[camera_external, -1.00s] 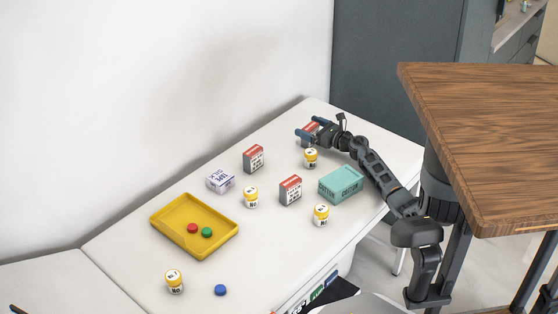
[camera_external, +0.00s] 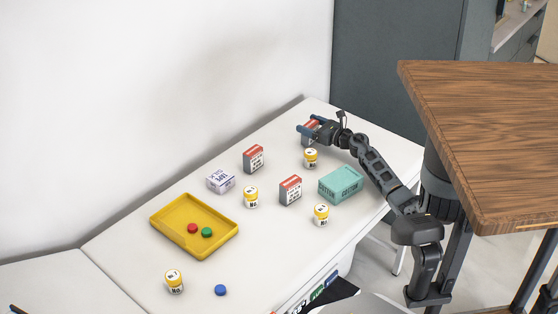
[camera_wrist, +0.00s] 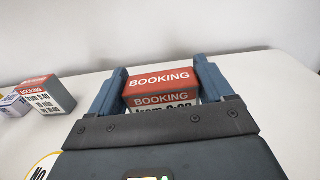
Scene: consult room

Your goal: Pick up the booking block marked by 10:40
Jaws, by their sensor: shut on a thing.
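My gripper (camera_wrist: 160,88) is shut on a red-topped grey booking block (camera_wrist: 161,79) at the far end of the white table; the block sits between both blue fingers. It also shows in the external view (camera_external: 309,127). Its front reads "BOOKING" and a line starting "from"; the time is partly cut off and any "by" line is hidden behind my gripper. Two similar booking blocks stand on the table, one left of centre (camera_external: 253,158) and one nearer the middle (camera_external: 290,190). Their small print is too small to read surely. One booking block (camera_wrist: 46,95) shows at left in the wrist view.
A yellow-labelled jar (camera_external: 310,158) stands close to my gripper. A teal carton (camera_external: 341,184), a white-lilac box (camera_external: 220,180), other jars and a yellow tray (camera_external: 169,231) with red and green discs stand nearer. The table by the wall is clear.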

